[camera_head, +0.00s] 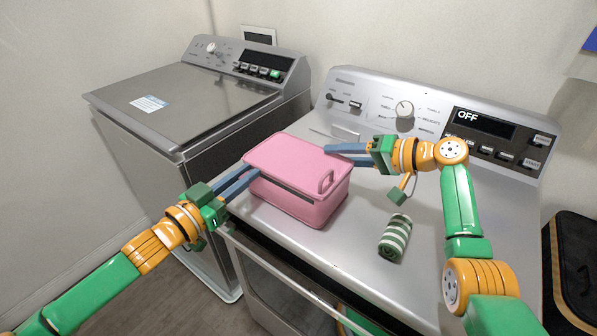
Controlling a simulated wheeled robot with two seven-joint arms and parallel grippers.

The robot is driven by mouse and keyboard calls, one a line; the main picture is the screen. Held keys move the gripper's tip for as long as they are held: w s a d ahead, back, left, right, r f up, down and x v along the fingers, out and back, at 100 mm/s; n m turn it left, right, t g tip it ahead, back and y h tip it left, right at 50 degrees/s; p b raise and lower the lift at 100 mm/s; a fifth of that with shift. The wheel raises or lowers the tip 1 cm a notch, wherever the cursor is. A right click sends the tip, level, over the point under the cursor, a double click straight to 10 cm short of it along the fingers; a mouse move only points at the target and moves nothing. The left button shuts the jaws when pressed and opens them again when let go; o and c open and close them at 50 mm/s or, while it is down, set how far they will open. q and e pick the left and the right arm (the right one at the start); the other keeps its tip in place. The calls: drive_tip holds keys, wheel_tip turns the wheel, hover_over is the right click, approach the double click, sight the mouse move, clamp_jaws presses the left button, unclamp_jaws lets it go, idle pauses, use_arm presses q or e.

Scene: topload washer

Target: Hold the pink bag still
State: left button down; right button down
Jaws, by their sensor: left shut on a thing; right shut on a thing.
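The pink bag (285,195) stands upright on top of the right-hand machine, near its left edge. It is box-shaped, with a lid, a dark gap along the front below the lid, and a small pink handle loop at the right. My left gripper (252,174) is shut at the bag's left upper edge. My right gripper (328,150) is shut at the bag's right rear upper edge. The fingertips are partly hidden against the bag, so the exact grip is hard to see.
A green-and-white striped roll (395,238) lies on the same machine (345,262), right of the bag. The machine's control panel (440,115) reads OFF. A grey topload washer (185,100) stands at left. A black case (575,265) is at far right.

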drive_tip(key=shift+d+f, duration=0.1)
drive_tip(key=shift+f, duration=0.15)
use_arm(q)
drive_tip(key=c, duration=0.8)
unclamp_jaws()
drive_tip(key=shift+o, duration=0.2)
use_arm(e)
drive_tip(key=shift+s, duration=0.1)
use_arm(q)
drive_tip(key=v, duration=0.8)
drive_tip(key=shift+s, duration=0.25)
